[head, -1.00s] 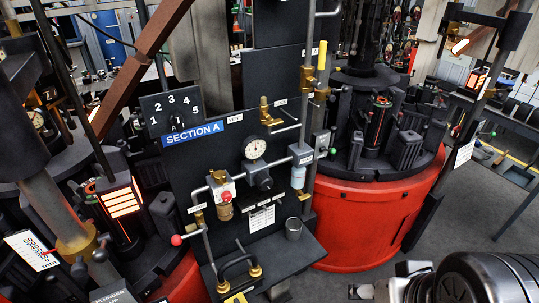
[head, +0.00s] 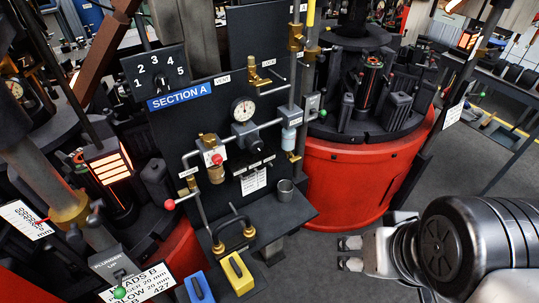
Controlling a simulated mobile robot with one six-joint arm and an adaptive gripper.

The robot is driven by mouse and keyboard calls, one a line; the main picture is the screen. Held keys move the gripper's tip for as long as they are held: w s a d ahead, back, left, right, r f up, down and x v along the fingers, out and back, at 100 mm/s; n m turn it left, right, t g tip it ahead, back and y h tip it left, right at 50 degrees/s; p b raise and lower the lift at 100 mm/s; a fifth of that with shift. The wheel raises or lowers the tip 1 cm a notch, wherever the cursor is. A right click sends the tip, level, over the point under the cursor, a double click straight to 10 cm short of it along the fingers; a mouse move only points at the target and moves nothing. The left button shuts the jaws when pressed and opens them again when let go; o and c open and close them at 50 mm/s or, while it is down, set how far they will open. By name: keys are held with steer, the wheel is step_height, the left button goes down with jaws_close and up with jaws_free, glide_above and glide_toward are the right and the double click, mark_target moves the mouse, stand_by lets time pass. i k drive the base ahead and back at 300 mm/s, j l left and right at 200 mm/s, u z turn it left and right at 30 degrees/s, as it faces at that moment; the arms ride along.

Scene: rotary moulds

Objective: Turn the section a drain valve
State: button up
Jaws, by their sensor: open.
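The dark SECTION A panel (head: 230,120) stands left of centre in the head view, with its blue sign (head: 181,97) at the upper left.
A small shelf (head: 290,222) with a grey cup (head: 286,191) juts from the panel. A red round mould base (head: 350,180) stands behind to the right. Blue (head: 199,289) and yellow (head: 236,273) blocks sit below the panel. Grey floor is free at the right.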

mark_target(294, 159)
steer(key=j+z, duration=0.15)
steer(key=z, duration=0.2)
steer(key=j+z, duration=0.2)
steer(key=z, duration=0.15)
steer(key=j+z, duration=0.2)
steer(key=z, duration=0.15)
